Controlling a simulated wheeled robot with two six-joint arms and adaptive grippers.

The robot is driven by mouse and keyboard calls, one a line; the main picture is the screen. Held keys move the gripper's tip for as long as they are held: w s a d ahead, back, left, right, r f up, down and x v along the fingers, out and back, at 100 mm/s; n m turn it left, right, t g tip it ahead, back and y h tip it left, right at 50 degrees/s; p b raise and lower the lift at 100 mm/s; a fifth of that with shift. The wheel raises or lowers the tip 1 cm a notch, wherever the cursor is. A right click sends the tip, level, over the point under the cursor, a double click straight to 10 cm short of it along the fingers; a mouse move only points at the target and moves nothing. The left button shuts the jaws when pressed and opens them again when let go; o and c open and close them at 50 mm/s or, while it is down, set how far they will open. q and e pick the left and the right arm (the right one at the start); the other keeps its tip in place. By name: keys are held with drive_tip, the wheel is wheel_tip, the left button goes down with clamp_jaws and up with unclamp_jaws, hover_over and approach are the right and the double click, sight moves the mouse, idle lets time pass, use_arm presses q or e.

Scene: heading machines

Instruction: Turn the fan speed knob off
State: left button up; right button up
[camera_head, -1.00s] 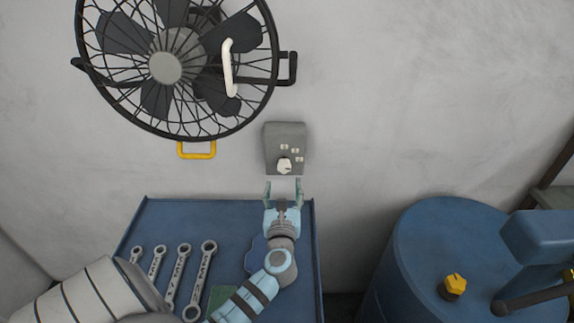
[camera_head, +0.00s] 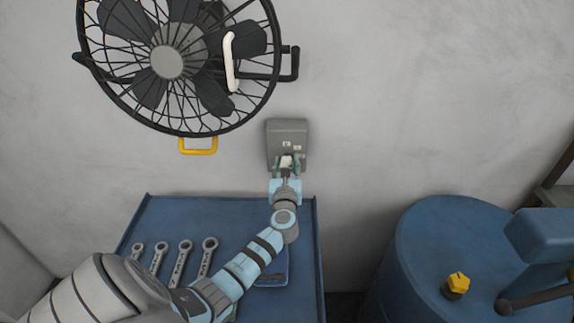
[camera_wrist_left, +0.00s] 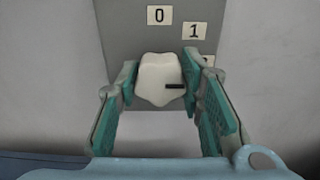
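The white fan speed knob (camera_head: 286,161) sits low on the grey control box (camera_head: 287,130) on the wall. In the left wrist view the knob (camera_wrist_left: 158,78) has a dark mark on its right side, pointing right. Labels "0" (camera_wrist_left: 159,15) and "1" (camera_wrist_left: 194,30) show above it, and another label is partly hidden by the right finger. My left gripper (camera_head: 286,169) is at the box, with its green-padded fingers (camera_wrist_left: 166,82) open on either side of the knob. A small gap shows at each side. My right gripper is not in view.
The caged fan (camera_head: 166,62) hangs at upper left, with a yellow handle (camera_head: 198,146) below it. A blue worktop (camera_head: 225,212) with several wrenches (camera_head: 183,262) is under my left arm.

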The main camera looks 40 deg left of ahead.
use_arm(q)
drive_tip(key=shift+c, duration=0.4)
drive_tip(key=shift+n, duration=0.3)
drive_tip(key=n+b, duration=0.1)
drive_tip(key=n, duration=0.1)
drive_tip(key=shift+n, duration=0.3)
drive_tip(key=n+b, duration=0.2)
drive_tip(key=n, duration=0.3)
drive_tip(key=shift+w+r, duration=0.1)
drive_tip(key=n+b, duration=0.2)
drive_tip(key=n, duration=0.3)
drive_tip(key=shift+d+r+n, duration=0.1)
drive_tip(key=shift+n, duration=0.3)
drive_tip(key=shift+w+r+n+b, duration=0.15)
drive_tip(key=shift+n+b, duration=0.8)
drive_tip(key=shift+n, duration=0.95)
